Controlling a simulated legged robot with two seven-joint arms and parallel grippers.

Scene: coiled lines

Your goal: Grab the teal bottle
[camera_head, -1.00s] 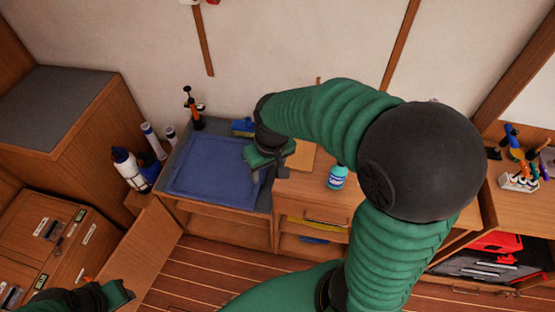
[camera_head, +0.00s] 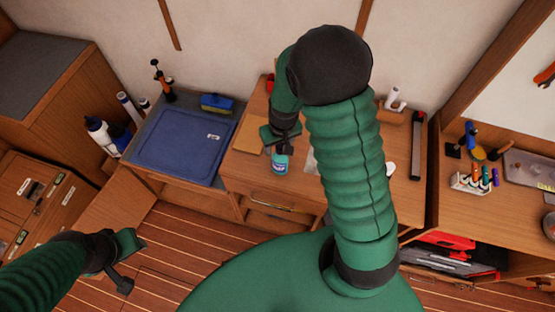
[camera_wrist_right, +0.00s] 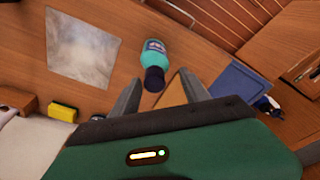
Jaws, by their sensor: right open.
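The teal bottle (camera_head: 280,163) has a white label and stands on the wooden worktop near its front edge. My right gripper (camera_head: 277,141) is just above and behind it in the head view, covering its top. In the right wrist view the bottle (camera_wrist_right: 155,57) lies just beyond my open fingers (camera_wrist_right: 160,88), its dark cap towards the gap between them.
A blue mat (camera_head: 180,140) lies left of the bottle, with a blue and yellow brush (camera_head: 216,103) behind it. A clear sheet (camera_wrist_right: 82,48) and a yellow sponge (camera_wrist_right: 63,112) lie on the worktop. A pen holder (camera_head: 474,181) stands at the right.

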